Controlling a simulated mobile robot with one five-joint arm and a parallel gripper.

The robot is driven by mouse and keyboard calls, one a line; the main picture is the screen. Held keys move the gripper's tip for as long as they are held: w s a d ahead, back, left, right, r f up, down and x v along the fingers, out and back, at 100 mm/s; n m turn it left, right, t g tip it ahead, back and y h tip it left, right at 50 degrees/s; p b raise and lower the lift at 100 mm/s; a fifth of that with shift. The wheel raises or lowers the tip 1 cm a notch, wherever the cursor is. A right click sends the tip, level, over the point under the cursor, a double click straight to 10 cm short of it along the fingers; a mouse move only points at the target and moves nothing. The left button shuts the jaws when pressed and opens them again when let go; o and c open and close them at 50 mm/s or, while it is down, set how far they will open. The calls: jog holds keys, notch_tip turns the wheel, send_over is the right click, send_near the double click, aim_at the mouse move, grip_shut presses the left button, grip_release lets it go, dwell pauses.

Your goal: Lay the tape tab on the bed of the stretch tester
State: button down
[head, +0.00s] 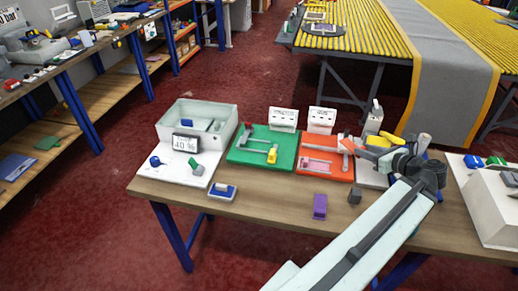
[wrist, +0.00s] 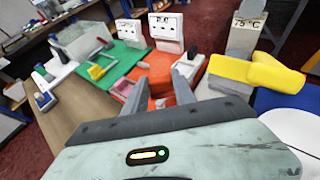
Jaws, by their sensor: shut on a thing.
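My gripper (head: 357,146) is over the right side of a red base plate (head: 312,178) in the head view. Its two grey fingers also show in the wrist view (wrist: 162,88). They are shut on a small orange-red piece (wrist: 162,64), which looks like the tape tab; its lower part blends with the red plate behind. The red plate carries a pink flat bed (head: 318,166) and grey parts, and a white sign (head: 322,120) stands behind it. I cannot read which device is the stretch tester. Whether the tab touches the bed is not clear.
A green device (head: 246,157) with a yellow part stands left of the red one. Left of that are a grey bin (head: 228,112) and a white board (head: 160,177). A purple block (head: 320,206) and a dark cube (head: 355,196) lie in front. Yellow pieces (wrist: 250,72) crowd the right.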

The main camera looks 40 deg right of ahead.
jog(key=w+a+f+n+y+b, duration=0.1)
jog(key=w+a+f+n+y, duration=0.15)
jog(key=w+a, duration=0.6)
jog(key=w+a+f+n+y+b, duration=0.1)
jog(key=w+a+n+y+b, duration=0.2)
jog(key=w, duration=1.1)
jog(key=w+a+f+n+g+y, duration=0.1)
jog(key=w+a+n+y, duration=0.45)
jog(key=w+a, duration=1)
jog(key=m+b, duration=0.1)
jog(key=b, duration=0.1)
send_over(265, 148)
jog(key=shift+a+f, duration=0.35)
jog(key=shift+f, duration=0.45)
jog(key=shift+d, duration=0.55)
notch_tip(265, 148, down, 4)
jog(key=b, duration=0.3)
jog(key=shift+a+b, duration=0.1)
jog(key=shift+b, duration=0.2)
jog(key=shift+r, duration=0.2)
jog(key=shift+f, duration=0.1)
